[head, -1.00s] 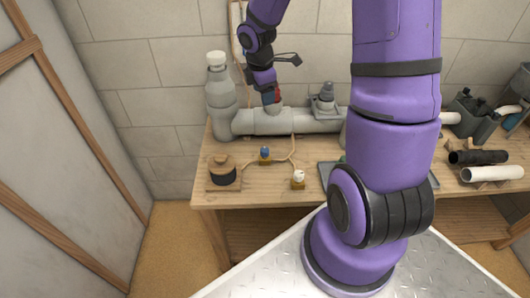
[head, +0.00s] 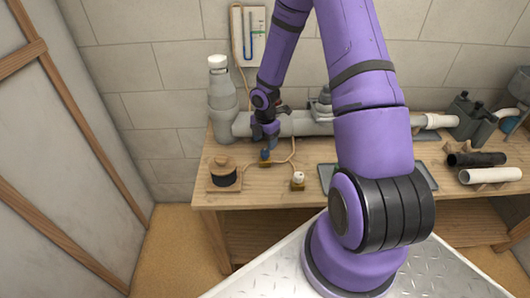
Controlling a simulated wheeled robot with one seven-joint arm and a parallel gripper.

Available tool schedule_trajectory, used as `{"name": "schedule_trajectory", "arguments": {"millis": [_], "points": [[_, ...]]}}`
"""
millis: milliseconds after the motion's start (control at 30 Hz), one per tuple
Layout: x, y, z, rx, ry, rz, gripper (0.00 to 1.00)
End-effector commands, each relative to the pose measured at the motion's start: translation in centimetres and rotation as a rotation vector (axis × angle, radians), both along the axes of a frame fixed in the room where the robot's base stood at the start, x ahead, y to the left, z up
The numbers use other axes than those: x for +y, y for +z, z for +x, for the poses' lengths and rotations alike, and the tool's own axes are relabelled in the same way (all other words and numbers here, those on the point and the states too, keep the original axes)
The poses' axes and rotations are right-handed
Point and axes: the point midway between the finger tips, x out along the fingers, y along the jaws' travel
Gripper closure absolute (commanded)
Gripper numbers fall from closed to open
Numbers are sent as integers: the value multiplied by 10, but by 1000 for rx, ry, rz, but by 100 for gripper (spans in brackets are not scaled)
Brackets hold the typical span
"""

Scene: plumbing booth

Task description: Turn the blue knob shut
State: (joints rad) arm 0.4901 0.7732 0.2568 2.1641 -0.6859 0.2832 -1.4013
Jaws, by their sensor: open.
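The blue knob (head: 265,155) is small and sits on a brass-coloured base on the wooden bench, left of the white knob (head: 298,177). My gripper (head: 266,145) points down just above and behind the blue knob. Its jaws are open, but they are small and dark here. I cannot tell whether the fingertips touch the knob or stand around it. The red knob seen earlier on the grey pipe is now hidden behind my arm.
A grey pipe (head: 305,123) with a bottle-shaped end (head: 221,98) runs along the back of the bench (head: 235,196). A round wooden-topped spool (head: 222,171) stands left of the blue knob. A thin cord runs between the knobs. Black and white tubes lie at the right.

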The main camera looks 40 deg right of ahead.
Motion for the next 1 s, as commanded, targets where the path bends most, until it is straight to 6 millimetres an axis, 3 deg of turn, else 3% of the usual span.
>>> {"name": "schedule_trajectory", "arguments": {"millis": [100, 333, 767, 833, 1000], "points": [[1, -23, 0, 3, 3, 0, 37], [0, -52, 0, 1, 0, 0, 37], [0, -61, 0, -1, -1, -1, 37], [0, -61, 0, 0, -1, -1, 46], [0, -61, 0, 0, -1, -1, 85]]}}
